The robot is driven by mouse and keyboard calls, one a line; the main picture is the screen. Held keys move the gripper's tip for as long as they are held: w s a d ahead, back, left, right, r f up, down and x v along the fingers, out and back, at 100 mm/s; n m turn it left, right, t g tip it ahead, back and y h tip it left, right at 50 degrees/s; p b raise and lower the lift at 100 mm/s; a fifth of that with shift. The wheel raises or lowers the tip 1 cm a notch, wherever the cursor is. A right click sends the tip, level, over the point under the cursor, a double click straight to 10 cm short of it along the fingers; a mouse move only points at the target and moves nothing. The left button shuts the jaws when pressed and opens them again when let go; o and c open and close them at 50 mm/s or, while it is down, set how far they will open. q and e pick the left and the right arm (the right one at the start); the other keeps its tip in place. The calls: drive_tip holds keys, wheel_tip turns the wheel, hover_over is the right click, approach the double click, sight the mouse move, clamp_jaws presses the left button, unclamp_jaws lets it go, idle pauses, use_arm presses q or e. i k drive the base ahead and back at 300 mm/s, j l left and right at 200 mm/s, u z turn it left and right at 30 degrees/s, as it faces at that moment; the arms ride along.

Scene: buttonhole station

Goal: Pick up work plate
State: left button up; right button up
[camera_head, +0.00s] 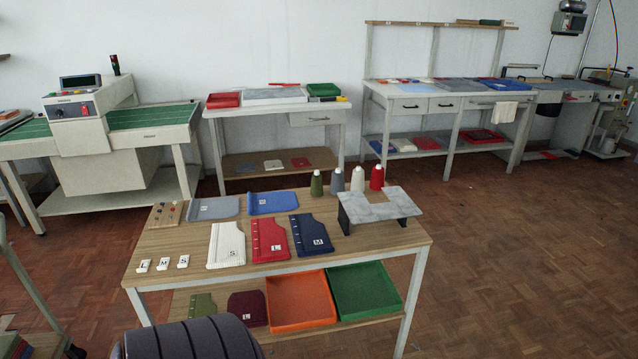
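No label marks the work plate. On the near wooden table (180,243) a grey mottled plate (385,204) stands raised on dark supports at the right end. Flat pieces lie to its left: white marked S (226,240), red marked L (268,238) and navy marked M (308,228). Behind them lie a grey piece (213,208) and a blue piece (273,202). Neither of my grippers is in view.
Thread cones (357,179) stand behind the raised plate. Small L, M, S tags (163,265) and a pegged board (165,214) are at the left. Orange (300,325) and green (366,315) trays sit on the lower shelf. The floor (530,255) at right is clear.

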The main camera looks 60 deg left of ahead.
sight(354, 207)
drive_tip(key=u, duration=1.5)
